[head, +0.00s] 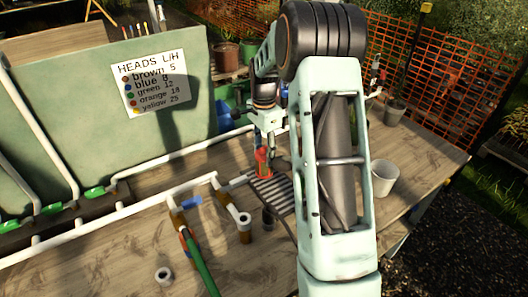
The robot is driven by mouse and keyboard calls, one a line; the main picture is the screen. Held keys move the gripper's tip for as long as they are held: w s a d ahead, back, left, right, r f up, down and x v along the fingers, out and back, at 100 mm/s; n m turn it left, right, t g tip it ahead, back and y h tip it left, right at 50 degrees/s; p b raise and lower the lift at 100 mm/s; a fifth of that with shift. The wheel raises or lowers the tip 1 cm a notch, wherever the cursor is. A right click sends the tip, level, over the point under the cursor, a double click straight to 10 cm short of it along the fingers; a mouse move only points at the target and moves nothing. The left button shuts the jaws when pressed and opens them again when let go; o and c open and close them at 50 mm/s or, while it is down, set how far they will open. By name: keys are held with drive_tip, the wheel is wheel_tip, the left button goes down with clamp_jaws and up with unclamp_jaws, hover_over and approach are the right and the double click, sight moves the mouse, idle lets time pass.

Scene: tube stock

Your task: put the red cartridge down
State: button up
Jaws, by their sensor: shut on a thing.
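The red cartridge (263,163) is upright in the middle of the head view, with a small yellowish mark on its side. My gripper (267,146) comes down from above and is shut on its upper part. The cartridge is directly over the far left end of a dark ribbed rack (275,194). I cannot tell whether its lower end touches the rack. My own arm hides what lies just to the right.
A white cup (384,178) stands right of my arm. A sign (151,83) hangs on the green panel behind.

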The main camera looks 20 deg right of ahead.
drive_tip(key=shift+f, duration=0.2)
drive_tip(key=o, duration=1.2)
drive_tip(key=shift+r, duration=0.1)
drive_tip(key=shift+c, duration=0.2)
wheel_tip(320, 180, up, 12)
drive_tip(key=shift+r, duration=0.2)
